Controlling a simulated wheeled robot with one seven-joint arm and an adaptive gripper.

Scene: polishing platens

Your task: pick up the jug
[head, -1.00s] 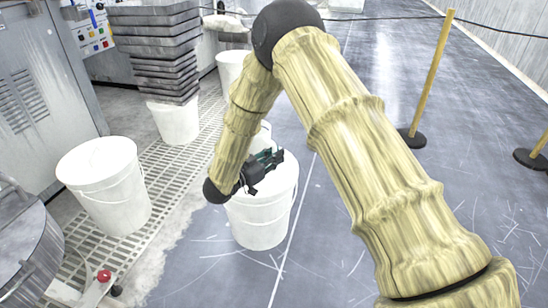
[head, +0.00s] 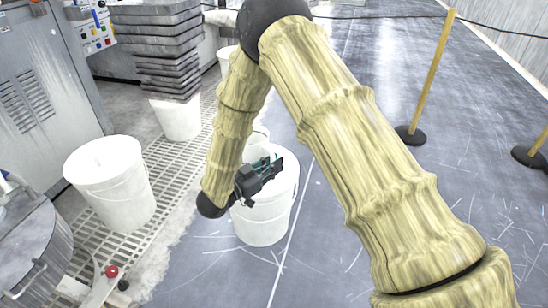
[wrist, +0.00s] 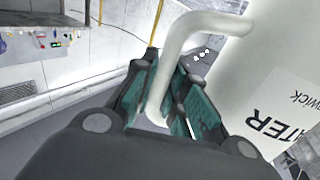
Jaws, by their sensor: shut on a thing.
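The jug (wrist: 262,75) is white with a printed label reading partly "TER". It fills the right of the wrist view, and its curved white handle (wrist: 172,55) runs down between my fingers. My gripper (wrist: 168,105) has dark pads with green sides and is shut on that handle. In the head view my gripper (head: 268,168) is over the top of a white bucket (head: 264,222). The jug is mostly hidden there behind my arm and gripper. I cannot tell whether its base touches the bucket.
Another white bucket (head: 112,190) stands at the left on a floor grating. Dark stacked trays (head: 165,50) rest on a bucket behind. A machine with a red button (head: 112,271) is at the lower left. Yellow rope posts (head: 433,75) stand at the right; the floor between is clear.

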